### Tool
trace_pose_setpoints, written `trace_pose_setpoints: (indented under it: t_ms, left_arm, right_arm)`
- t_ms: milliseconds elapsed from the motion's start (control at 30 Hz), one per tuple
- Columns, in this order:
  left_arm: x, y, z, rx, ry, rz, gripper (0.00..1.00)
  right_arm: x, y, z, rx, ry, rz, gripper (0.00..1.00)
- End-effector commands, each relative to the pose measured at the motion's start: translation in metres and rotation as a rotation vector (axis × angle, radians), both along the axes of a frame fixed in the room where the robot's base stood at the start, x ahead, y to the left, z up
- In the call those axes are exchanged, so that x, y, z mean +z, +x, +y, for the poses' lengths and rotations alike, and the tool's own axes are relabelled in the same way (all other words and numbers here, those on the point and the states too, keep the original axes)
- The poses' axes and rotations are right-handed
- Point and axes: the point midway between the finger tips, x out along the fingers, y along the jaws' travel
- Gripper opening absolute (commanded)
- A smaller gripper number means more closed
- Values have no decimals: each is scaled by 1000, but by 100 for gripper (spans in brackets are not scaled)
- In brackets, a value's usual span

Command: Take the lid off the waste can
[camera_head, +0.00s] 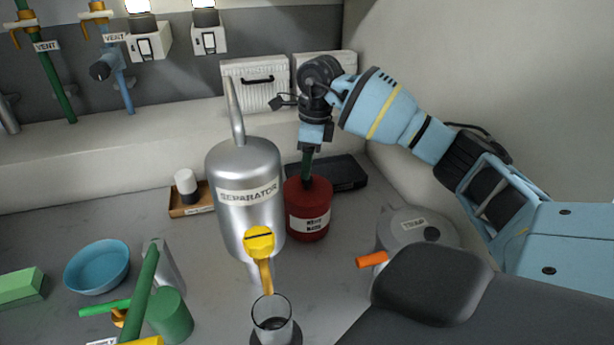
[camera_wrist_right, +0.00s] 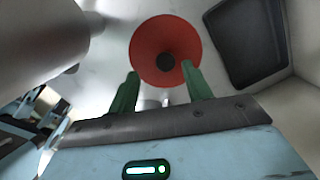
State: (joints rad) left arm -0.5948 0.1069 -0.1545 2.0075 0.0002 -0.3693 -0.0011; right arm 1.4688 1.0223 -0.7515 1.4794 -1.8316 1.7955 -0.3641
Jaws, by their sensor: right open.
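The waste can (camera_head: 307,222) is a red cylinder with a white label, standing to the right of the silver separator. In the right wrist view, its red cone-shaped top, the lid (camera_wrist_right: 143,55), has a dark knob (camera_wrist_right: 165,63) at the centre. My right gripper (camera_head: 308,160) points down over the can. In the right wrist view, its two green fingers (camera_wrist_right: 159,70) are open and apart, with the knob showing between them. I cannot tell how far the fingertips are above the lid. My left gripper is not in view.
The silver separator (camera_head: 230,165) stands close to the can's left. A black tray (camera_head: 345,172) lies behind it, also in the wrist view (camera_wrist_right: 243,42). A grey vessel (camera_head: 400,232) with an orange handle is at right. A glass (camera_head: 271,322) is in front, a blue bowl (camera_head: 98,267) at left.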

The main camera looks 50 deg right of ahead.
Motion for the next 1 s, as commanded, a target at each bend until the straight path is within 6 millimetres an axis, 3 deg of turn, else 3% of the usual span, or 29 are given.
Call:
trace_pose_setpoints:
  t_ms: [167,500,767,1000]
  left_arm:
    - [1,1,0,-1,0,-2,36]
    - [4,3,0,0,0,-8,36]
    - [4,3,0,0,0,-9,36]
    - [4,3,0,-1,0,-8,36]
  right_arm:
    - [-8,0,-2,-1,-1,1,50]
    - [-49,4,-6,0,0,-1,50]
    - [-51,4,-6,1,-1,-2,50]
    - [-51,4,-6,0,-1,-2,21]
